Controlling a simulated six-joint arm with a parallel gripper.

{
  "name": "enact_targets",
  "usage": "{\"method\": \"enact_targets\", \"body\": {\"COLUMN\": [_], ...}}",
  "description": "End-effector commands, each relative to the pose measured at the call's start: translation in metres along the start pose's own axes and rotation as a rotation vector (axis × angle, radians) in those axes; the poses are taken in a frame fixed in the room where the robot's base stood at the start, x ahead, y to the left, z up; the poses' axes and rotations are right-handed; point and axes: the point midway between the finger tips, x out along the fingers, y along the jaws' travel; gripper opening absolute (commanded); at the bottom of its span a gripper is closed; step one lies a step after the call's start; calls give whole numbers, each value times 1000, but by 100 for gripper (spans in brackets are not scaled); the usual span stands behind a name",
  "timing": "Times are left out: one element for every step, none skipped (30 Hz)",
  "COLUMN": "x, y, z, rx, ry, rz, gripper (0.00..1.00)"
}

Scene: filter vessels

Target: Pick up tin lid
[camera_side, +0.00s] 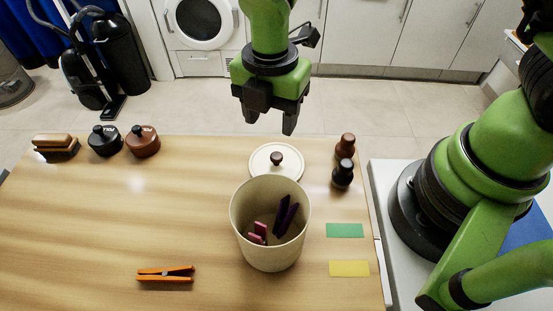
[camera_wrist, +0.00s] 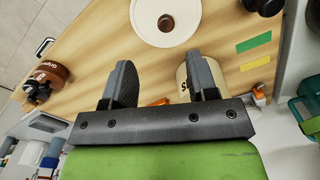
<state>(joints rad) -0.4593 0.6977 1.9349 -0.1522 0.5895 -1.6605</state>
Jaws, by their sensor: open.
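The tin lid (camera_side: 261,163) is a round cream disc with a dark brown knob (camera_side: 276,158). It lies flat on the table just behind the open tin (camera_side: 268,258); it also shows at the top of the wrist view (camera_wrist: 147,17). The cream tin stands upright with dark purple and pink pegs inside. My gripper (camera_side: 270,122) is open and empty, pointing down above and behind the lid in the side view. In the wrist view my fingers (camera_wrist: 160,72) are apart, with bare table between them and the lid. My right finger partly hides the tin there.
A green card (camera_side: 345,230) and a yellow card (camera_side: 349,268) lie right of the tin. An orange peg (camera_side: 165,281) lies front left. Black and brown lidded pots (camera_side: 142,146) and a brush (camera_side: 56,148) stand back left. The left-middle table is clear.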

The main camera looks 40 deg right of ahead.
Motion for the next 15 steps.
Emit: {"method": "enact_targets", "body": {"x": [9, 14, 20, 24, 28, 32, 34, 35, 38, 40, 44, 49, 54, 59, 65], "y": [-2, -2, -2, -2, -2, -2, -1, -2, -2, -2, -3, -5, -6, -7, -9], "z": [0, 0, 0, 0, 0, 0, 0, 0, 0, 0, 0, 0, 0, 0, 0], "rx": [-1, 0, 0, 1, 1, 3, 3, 4, 4, 4, 4, 4, 4, 4, 5], "ry": [0, 0, 0, 0, 0, 0, 0, 1, 1, 1, 1, 0, 0, 0, 0], "rz": [-7, -7, -6, -6, -5, -5, -3, -3, -3, -3, -4, -5, -6, -6, -6], "gripper": [53, 53, 53, 53, 53, 53, 53, 53, 53, 53, 53, 53, 53, 53, 53]}}
